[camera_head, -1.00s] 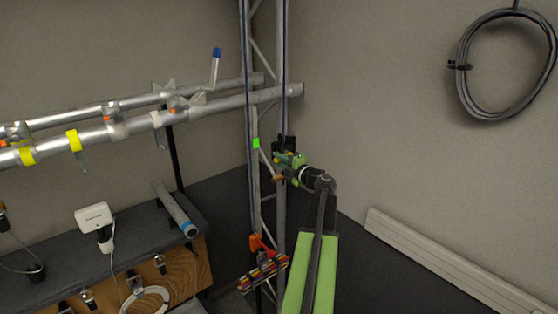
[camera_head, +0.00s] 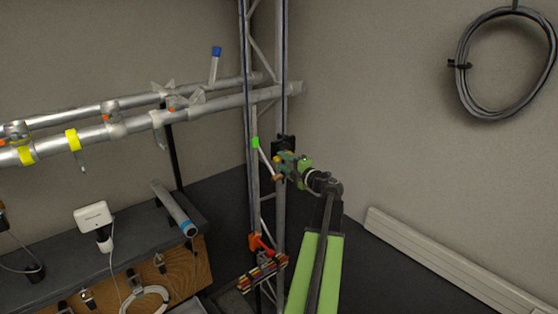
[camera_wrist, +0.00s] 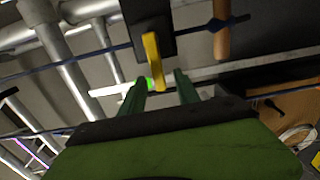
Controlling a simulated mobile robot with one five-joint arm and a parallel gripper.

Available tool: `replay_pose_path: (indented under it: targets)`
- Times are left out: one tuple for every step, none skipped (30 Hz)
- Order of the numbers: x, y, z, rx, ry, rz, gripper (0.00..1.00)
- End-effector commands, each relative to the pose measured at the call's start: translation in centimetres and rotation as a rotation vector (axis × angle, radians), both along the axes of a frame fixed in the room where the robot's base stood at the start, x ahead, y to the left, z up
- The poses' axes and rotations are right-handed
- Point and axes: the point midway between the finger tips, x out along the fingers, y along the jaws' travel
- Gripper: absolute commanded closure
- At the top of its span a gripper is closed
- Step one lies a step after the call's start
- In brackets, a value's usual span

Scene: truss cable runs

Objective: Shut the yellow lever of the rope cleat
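The rope cleat (camera_wrist: 147,22) is a black block at the top of the wrist view, set on a dark blue rope. Its yellow lever (camera_wrist: 153,58) hangs from it toward my gripper. In the head view the black cleat (camera_head: 283,141) sits on the upright truss, just above my gripper (camera_head: 286,168); the lever is not clear there. In the wrist view my gripper's two green fingers (camera_wrist: 160,88) are apart. The lever's lower end appears in the gap between them; I cannot tell whether it touches a finger.
A wooden handle (camera_wrist: 222,32) is beside the cleat. A bright green marker (camera_head: 255,142) is on the truss left of my gripper. Silver pipes (camera_head: 215,104) run left.

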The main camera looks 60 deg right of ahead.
Motion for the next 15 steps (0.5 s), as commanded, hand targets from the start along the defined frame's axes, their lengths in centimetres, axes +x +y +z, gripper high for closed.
replay_pose_path:
  targets:
    - [-1.5, 0.7, 0.0, 0.000, 0.000, -0.003, 0.62]
    - [-2.4, 1.0, 0.0, 0.000, 0.000, -0.004, 0.62]
    - [-3.4, 1.4, 0.0, 0.000, 0.000, -0.003, 0.62]
    - [-4.3, 1.6, 0.0, 0.000, 0.000, -0.004, 0.62]
    - [-5.1, 1.9, 0.0, 0.000, 0.000, -0.004, 0.62]
    - [-6.2, 2.3, 0.0, 0.000, 0.000, -0.004, 0.62]
    - [-7.0, 2.5, 0.0, 0.000, 0.000, -0.004, 0.62]
    - [-7.7, 2.8, 0.0, 0.000, 0.000, -0.003, 0.62]
    - [-8.8, 3.1, 0.0, 0.000, 0.000, -0.004, 0.62]
    - [-9.4, 3.3, 0.0, -0.001, 0.000, -0.003, 0.62]
    - [-10.1, 3.5, 0.0, -0.001, 0.000, -0.003, 0.62]
    - [-10.9, 3.8, 0.0, -0.001, 0.000, -0.003, 0.62]
    - [-11.4, 4.0, 0.0, -0.001, 0.000, -0.001, 0.62]
    - [-11.9, 4.1, 0.0, -0.001, 0.000, -0.002, 0.62]
    - [-12.4, 4.2, 0.0, -0.001, 0.000, -0.002, 0.62]
